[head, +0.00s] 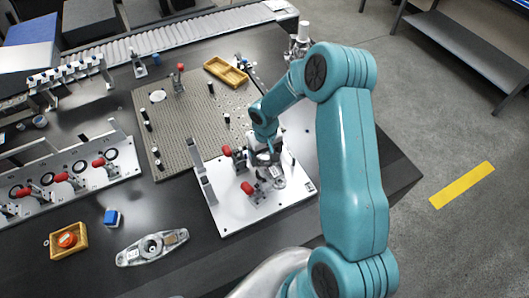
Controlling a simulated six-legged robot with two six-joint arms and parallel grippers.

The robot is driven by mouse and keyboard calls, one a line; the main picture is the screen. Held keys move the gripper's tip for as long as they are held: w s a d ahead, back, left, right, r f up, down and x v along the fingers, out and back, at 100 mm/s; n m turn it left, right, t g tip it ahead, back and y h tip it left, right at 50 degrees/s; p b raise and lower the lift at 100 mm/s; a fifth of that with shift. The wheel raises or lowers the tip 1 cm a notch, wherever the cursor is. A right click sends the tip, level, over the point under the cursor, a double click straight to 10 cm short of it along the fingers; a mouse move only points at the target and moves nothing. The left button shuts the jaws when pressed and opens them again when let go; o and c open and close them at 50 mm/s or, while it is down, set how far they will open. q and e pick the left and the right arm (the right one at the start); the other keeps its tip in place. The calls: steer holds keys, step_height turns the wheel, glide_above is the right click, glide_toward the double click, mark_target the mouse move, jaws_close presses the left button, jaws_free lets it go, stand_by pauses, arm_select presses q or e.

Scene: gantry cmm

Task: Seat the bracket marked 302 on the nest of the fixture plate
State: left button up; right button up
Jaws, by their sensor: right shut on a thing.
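The pale fixture plate (230,214) lies on the dark table and carries red-handled clamps (249,188). My right gripper (268,158) is over the plate's right half, reached down from the teal arm. It is shut on a grey metal bracket (272,178), which is low at the plate between the clamps. The nest is hidden under the bracket and gripper, so I cannot tell whether the bracket touches it. No number is readable on the bracket. Another metal bracket (152,247) lies flat on the table at front left. My left gripper is out of view.
A perforated plate (185,125) with pegs lies behind the fixture plate, with a yellow tray (226,72) near its back edge. A clamp rail (70,172) stands left. A conveyor (185,30) runs behind.

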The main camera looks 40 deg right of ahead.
mark_target(265, 163)
steer(key=shift+w+f+b, duration=0.15)
steer(key=shift+f+b, duration=0.05)
steer(key=shift+f, duration=0.35)
steer(key=shift+w+f+b, duration=0.15)
steer(key=shift+f+b, duration=0.05)
steer(key=shift+f, duration=0.35)
steer(key=shift+s+f+b, duration=0.15)
steer(key=shift+f+b, duration=0.3)
steer(key=shift+f, duration=0.25)
steer(key=shift+f+b, duration=0.4)
steer(key=shift+f, duration=0.8)
steer(key=shift+r, duration=0.1)
steer(key=shift+b, duration=0.35)
